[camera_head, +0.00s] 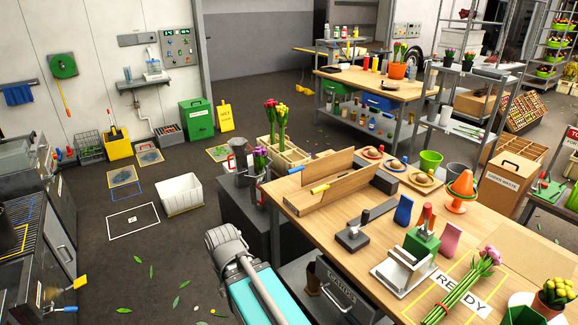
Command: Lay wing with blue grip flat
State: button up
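A wooden folding board (345,193) stands on the near workbench, with a tall raised panel along its back and a lower raised panel along its front. A yellow grip (320,189) shows at the front panel. My gripper is not in view. Part of my own arm (227,243) shows at the lower middle, in front of the bench's left end and apart from the board.
Open floor lies left.

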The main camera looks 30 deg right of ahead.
aim_at(318, 169)
jog(key=i, duration=0.85)
jog(key=z, duration=0.1)
